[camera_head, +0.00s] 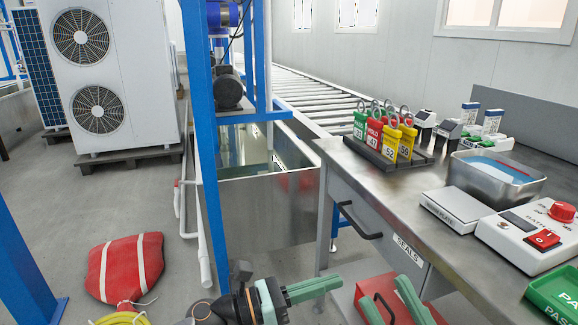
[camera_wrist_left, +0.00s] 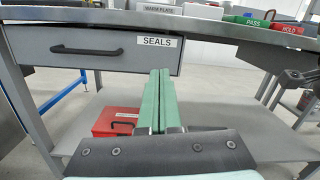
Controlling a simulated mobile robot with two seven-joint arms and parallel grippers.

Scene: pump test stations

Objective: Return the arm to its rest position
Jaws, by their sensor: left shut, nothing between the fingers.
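My left gripper (camera_head: 322,286) reaches in from the bottom of the head view, in front of the bench's open lower space. Its green fingers point right. In the left wrist view the fingers of my left gripper (camera_wrist_left: 162,75) are pressed together with nothing between them, just below the SEALS drawer (camera_wrist_left: 100,48). My right gripper (camera_head: 388,292) shows only by its two green fingertips at the bottom edge of the head view. They stand apart, with a red box (camera_head: 375,287) seen beyond them; the rest is cut off.
A blue post (camera_head: 203,150) and a steel tank (camera_head: 265,215) stand left. A red bag (camera_head: 125,268) lies on the floor.

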